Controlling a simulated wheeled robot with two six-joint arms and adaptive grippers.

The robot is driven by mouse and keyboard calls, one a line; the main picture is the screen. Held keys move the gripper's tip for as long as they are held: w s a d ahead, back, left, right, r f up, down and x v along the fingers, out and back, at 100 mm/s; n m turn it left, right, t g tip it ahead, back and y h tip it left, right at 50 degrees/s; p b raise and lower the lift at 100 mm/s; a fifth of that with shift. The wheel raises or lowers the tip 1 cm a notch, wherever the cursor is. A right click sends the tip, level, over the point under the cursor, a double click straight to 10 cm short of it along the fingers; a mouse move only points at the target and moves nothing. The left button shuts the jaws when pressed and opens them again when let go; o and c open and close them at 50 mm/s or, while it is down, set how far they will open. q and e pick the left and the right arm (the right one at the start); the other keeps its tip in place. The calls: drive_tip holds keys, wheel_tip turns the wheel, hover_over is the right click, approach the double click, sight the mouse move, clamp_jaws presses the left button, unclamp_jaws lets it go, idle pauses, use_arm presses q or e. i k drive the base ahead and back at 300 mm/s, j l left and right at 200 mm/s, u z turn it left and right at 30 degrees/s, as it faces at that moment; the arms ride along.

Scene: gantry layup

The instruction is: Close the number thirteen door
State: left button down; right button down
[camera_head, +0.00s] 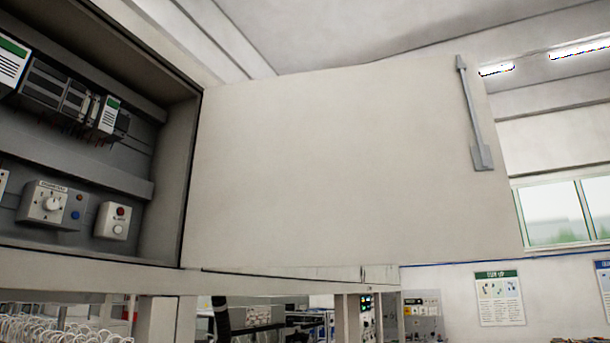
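A large pale cabinet door (330,165) stands wide open, swung out to the right of an electrical cabinet (168,190). Its hinge side meets the cabinet's right edge. A grey latch bar (474,115) runs down near the door's free edge. No number thirteen can be read on the door or cabinet. Neither of my grippers is in view.
Inside the cabinet are a control box with a dial (52,203), a small button box (112,220) and several wired modules (75,95). A pale frame beam (90,277) runs below. White coiled cables (60,331) hang lower left. A window (552,213) and poster (499,298) are at right.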

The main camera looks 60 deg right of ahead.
sight(380, 163)
drive_tip(key=l+u, duration=0.2)
drive_tip(key=l, duration=0.2)
drive_tip(key=k+l+u, duration=0.25)
drive_tip(key=l, duration=0.2)
drive_tip(key=l+u, duration=0.2)
drive_tip(key=l, duration=0.2)
drive_tip(key=k+l+u, duration=0.25)
drive_tip(key=l, duration=0.15)
drive_tip(key=k+l, duration=0.15)
drive_tip(key=l, duration=0.25)
drive_tip(key=k+l, duration=0.15)
drive_tip(key=l, duration=0.25)
drive_tip(key=k+l, duration=0.15)
drive_tip(key=l, duration=0.25)
drive_tip(key=k+l+u, duration=0.1)
drive_tip(key=l, duration=0.25)
drive_tip(key=k+l, duration=0.2)
drive_tip(key=l, duration=0.2)
drive_tip(key=k+l, duration=0.2)
drive_tip(key=l, duration=0.2)
drive_tip(key=k+l, duration=0.15)
drive_tip(key=l, duration=0.2)
